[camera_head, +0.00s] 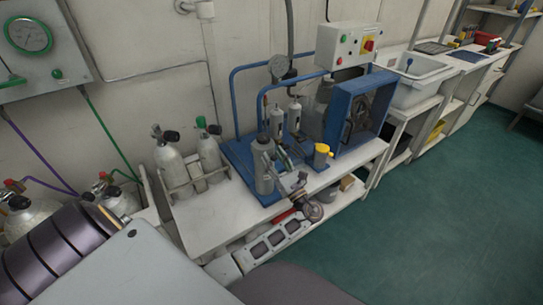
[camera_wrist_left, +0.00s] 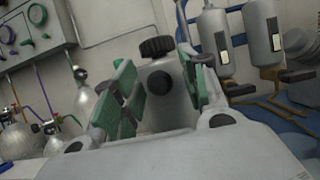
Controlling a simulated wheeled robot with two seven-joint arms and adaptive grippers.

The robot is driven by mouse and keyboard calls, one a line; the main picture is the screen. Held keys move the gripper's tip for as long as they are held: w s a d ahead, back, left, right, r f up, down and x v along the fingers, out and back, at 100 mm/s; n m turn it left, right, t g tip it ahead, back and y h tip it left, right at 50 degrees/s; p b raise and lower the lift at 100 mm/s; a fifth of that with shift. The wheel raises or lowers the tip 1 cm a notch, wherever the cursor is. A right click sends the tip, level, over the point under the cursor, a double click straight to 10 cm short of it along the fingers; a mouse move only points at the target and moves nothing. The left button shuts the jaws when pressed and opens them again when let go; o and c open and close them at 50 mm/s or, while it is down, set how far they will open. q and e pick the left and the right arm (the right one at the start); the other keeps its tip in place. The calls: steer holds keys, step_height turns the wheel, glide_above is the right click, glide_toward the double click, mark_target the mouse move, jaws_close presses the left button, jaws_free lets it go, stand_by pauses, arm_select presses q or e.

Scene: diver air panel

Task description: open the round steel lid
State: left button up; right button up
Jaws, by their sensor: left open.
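A grey metal canister (camera_head: 264,174) stands on the bench near its front edge; in the left wrist view (camera_wrist_left: 160,98) it has a black ribbed knob on top and a black round part on its front. I cannot clearly make out a separate round steel lid; the canister's top (camera_head: 263,143) is small and dark. My left gripper (camera_head: 280,157) is beside the canister, on its right in the head view. In the wrist view its green-padded fingers (camera_wrist_left: 158,86) are apart, with the canister between or just beyond them. Contact cannot be told. My right gripper is out of view.
Two silver filter cylinders (camera_head: 277,121) stand behind on the blue base. A yellow-topped part (camera_head: 321,155) and a blue-framed unit (camera_head: 358,109) are to the right. Gas cylinders (camera_head: 169,165) stand left in a rack. Blue pipes (camera_head: 235,98) rise behind. The green floor (camera_head: 430,220) is clear.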

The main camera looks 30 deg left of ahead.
arm_select(q)
steer(key=shift+c, duration=0.4)
steer(key=shift+r, duration=0.1)
jaws_close()
steer(key=shift+r, duration=0.15)
